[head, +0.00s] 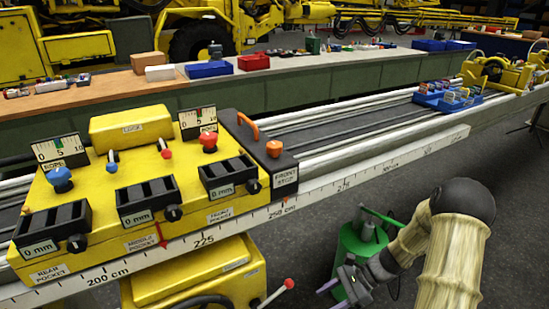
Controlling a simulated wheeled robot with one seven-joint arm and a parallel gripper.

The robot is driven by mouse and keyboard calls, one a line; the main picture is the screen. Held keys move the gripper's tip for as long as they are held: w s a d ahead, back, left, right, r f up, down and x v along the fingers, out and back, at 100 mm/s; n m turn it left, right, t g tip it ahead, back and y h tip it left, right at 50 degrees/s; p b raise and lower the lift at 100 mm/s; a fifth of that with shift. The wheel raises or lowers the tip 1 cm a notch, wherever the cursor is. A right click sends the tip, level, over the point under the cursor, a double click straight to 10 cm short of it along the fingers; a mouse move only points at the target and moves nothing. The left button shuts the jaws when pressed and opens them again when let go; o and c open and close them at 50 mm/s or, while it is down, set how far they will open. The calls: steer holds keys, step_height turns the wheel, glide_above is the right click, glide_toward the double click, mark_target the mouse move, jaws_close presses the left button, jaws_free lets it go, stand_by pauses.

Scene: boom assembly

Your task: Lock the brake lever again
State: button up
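The yellow carriage (130,190) sits on the long rail at the left. No label reads "brake", so I cannot tell for sure which part is the brake lever. An orange lever (248,127) stands tilted at the carriage's right end, beside the dark block marked "front stop" (284,166). A grey lever with a red ball tip (290,284) slants up from the yellow unit below the rail. My gripper (333,294) is low at the bottom centre, to the right of that red-tipped lever and apart from it. Its two fingers look spread, with nothing seen between them.
A green canister (361,243) stands on the floor right behind my gripper. The ruled rail edge (345,182) runs across above it. A blue tray (447,97) sits farther along the rail. A bench with bins (208,69) lies behind. The floor at right looks clear.

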steer(key=s+r+n+t+h, duration=0.2)
steer(key=s+r+n+h, duration=0.3)
steer(key=r+n, duration=0.3)
steer(key=s+r+n+t+h, duration=0.3)
steer(key=s+r+n+h, duration=0.1)
steer(key=r+n+h, duration=0.3)
step_height(320, 180, up, 24)
steer(key=n+y+p, duration=0.1)
steer(key=p, duration=2.3)
steer(key=shift+s+r, duration=0.2)
steer(key=shift+r, duration=0.05)
